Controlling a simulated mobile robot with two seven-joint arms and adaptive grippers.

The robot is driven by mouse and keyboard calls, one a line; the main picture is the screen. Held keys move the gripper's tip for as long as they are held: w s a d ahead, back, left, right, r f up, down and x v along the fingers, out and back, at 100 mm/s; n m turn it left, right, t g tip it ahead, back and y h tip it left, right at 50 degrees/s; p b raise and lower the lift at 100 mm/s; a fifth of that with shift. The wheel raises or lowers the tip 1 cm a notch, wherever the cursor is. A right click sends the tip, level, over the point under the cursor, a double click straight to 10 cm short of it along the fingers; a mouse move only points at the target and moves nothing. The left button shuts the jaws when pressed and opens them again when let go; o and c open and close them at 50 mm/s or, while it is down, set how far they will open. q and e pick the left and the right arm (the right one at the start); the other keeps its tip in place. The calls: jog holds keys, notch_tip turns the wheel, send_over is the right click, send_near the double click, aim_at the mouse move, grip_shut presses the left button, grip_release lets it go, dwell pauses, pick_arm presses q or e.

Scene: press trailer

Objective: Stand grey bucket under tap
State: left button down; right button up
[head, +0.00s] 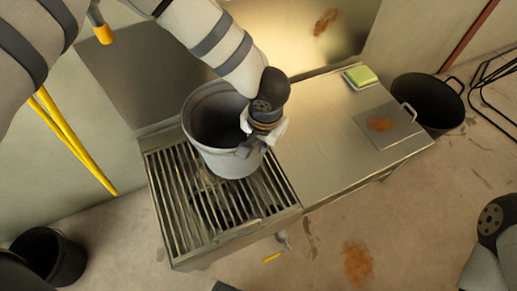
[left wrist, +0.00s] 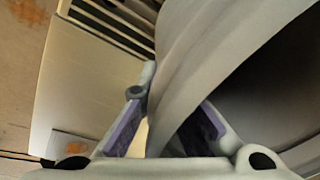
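The grey bucket (head: 208,144) stands upright, or nearly so, over the slatted metal grate (head: 172,213) in the head view. Whether its base bears fully on the slats is hard to tell. My left gripper (head: 256,138) is at the bucket's right rim. In the left wrist view, the grey bucket wall (left wrist: 200,60) passes between the two purple-padded fingers (left wrist: 165,125), which appear closed on it. A grey fitting with an orange-yellow end (head: 103,33) shows at upper left; I cannot tell if it is the tap. My right gripper is out of view.
A steel worktop (head: 318,135) adjoins the grate, with a green sponge (head: 361,75) and a handled plate (head: 388,127). A black bucket (head: 428,103) stands at right, another dark bucket (head: 52,258) at lower left. A yellow-levered valve (head: 281,241) sticks out below the grate's front.

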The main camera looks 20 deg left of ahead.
aim_at(259, 158)
pick_arm(q)
jog(key=shift+w+a+f, duration=0.2)
jog(key=shift+f, duration=0.15)
jog(key=f, duration=0.2)
jog(key=f+b, duration=0.1)
jog(key=shift+w+a+f, duration=0.15)
jog(key=shift+a+f, duration=0.1)
jog(key=shift+f, duration=0.1)
jog(key=shift+r, duration=0.1)
jog(key=c, duration=2.2)
grip_release()
jog(key=shift+f, duration=0.2)
jog(key=o, duration=0.4)
